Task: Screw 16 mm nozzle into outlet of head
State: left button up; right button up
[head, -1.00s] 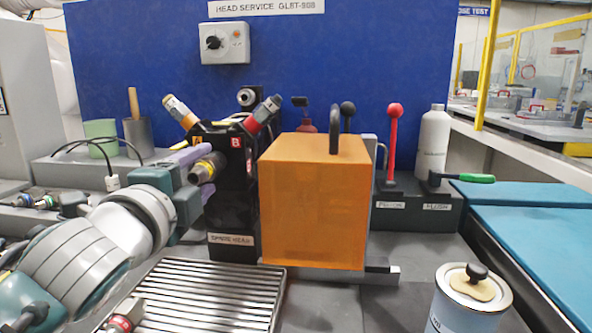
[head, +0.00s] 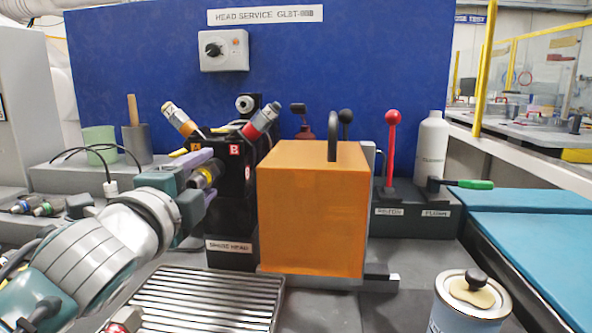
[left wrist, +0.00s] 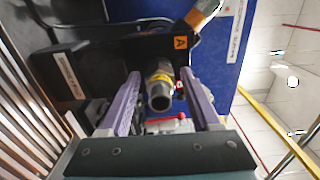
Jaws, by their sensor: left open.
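The spare head (head: 237,215) is a black upright block with an orange A label and a red B label. The nozzle (head: 207,174), dark grey with a yellow band, sticks out of its left side. In the left wrist view the nozzle (left wrist: 160,90) points its open round end at the camera. My left gripper (head: 203,178) is open, its purple fingers on either side of the nozzle. In the left wrist view gaps show between the nozzle and both fingers of the gripper (left wrist: 160,95). The nozzle's seat on the head is hidden. My right gripper is not in view.
An orange box (head: 312,215) with a black handle stands right of the head. A slatted metal tray (head: 205,300) lies in front. Two angled connectors, one amber-banded (head: 178,118) and one red-banded (head: 262,121), rise from the head. A tin (head: 468,310) stands front right.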

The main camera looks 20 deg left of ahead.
pick_arm(q)
jog(key=shift+s+d, duration=0.1)
jog(key=shift+s, duration=0.35)
dwell(0.3)
jog(key=n+p, duration=0.1)
jog(key=n, duration=0.5)
jog(key=shift+r, duration=0.15)
jog(key=n+p, duration=0.1)
jog(key=n, duration=0.1)
jog(key=shift+n, duration=2.1)
